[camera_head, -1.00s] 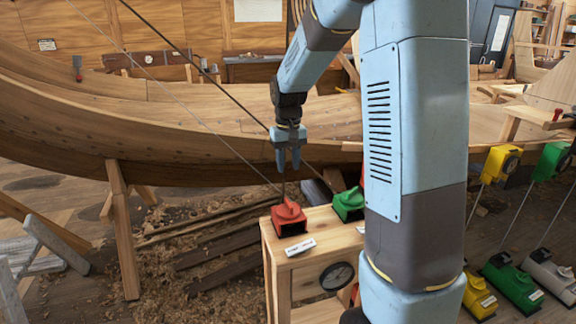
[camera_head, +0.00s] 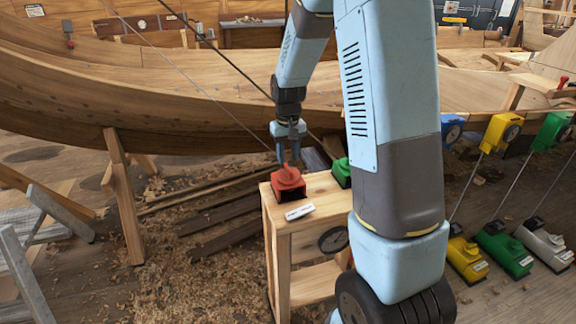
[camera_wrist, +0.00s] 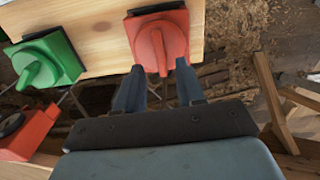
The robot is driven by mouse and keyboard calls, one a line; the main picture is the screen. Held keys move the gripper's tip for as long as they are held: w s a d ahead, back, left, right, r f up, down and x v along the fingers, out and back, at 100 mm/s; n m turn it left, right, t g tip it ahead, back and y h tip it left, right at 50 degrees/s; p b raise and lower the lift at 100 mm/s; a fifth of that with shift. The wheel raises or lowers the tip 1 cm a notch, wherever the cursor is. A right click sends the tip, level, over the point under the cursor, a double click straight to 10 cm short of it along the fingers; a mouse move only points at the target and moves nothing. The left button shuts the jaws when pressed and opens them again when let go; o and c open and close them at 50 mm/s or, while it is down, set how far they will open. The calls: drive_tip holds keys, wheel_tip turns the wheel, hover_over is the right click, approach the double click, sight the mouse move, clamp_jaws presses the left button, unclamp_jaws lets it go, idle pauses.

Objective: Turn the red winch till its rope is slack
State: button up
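The red winch (camera_head: 289,184) sits on the top of a wooden stand, with a raised red handle on it. A thin grey rope (camera_head: 190,75) runs straight, without visible sag, from the upper left down toward it. My gripper (camera_head: 288,160) points down just over the winch and hides part of its handle. In the wrist view the red winch (camera_wrist: 172,22) is at the top, and my gripper's (camera_wrist: 158,70) two fingers are apart, with the handle's end between their tips. I see gaps beside the handle; contact cannot be made out.
A green winch (camera_head: 341,172) stands beside the red one on the wooden stand (camera_head: 318,190), partly behind my arm; it also shows in the wrist view (camera_wrist: 40,65). The wooden hull (camera_head: 150,100) lies behind. A prop (camera_head: 124,200) stands left. Yellow, green and white floor units (camera_head: 503,250) stand right.

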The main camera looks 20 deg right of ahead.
sight(288, 168)
drive_tip(key=shift+f, duration=2.2)
drive_tip(key=shift+c, duration=0.4)
clamp_jaws()
